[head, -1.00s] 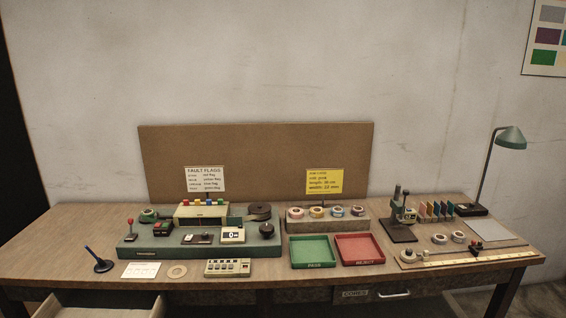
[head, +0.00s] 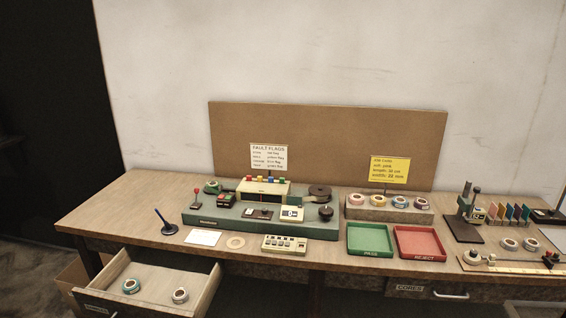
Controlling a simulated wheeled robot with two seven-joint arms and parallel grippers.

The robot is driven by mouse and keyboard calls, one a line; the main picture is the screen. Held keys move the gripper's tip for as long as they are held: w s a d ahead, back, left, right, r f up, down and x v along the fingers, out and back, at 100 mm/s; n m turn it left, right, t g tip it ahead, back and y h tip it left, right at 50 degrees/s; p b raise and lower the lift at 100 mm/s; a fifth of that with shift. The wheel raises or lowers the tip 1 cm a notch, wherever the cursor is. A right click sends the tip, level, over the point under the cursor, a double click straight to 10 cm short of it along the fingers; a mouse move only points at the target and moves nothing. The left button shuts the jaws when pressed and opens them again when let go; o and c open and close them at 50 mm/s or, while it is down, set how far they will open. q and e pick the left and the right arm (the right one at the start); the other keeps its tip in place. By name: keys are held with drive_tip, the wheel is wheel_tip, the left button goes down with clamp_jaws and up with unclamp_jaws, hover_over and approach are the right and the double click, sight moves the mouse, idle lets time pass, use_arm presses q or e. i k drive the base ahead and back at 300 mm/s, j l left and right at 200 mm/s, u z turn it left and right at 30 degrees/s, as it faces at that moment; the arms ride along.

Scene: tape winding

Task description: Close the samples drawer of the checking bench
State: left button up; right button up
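The open drawer (head: 204,292) sticks out from the front left of the bench (head: 118,196). Its inside shows, with a teal-rimmed tape roll (head: 131,286) and a second tape roll (head: 180,295) lying apart on its floor. Neither of my grippers shows in the head view.
A second drawer labelled CORES (head: 410,289) with a metal handle is shut at the right. On the bench stand a green machine (head: 215,222), a green PASS tray (head: 369,254) and a red REJECT tray (head: 418,256). A cardboard box (head: 72,275) is on the floor left of the open drawer.

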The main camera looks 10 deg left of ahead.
sight(158, 272)
drive_tip(key=u, duration=1.5)
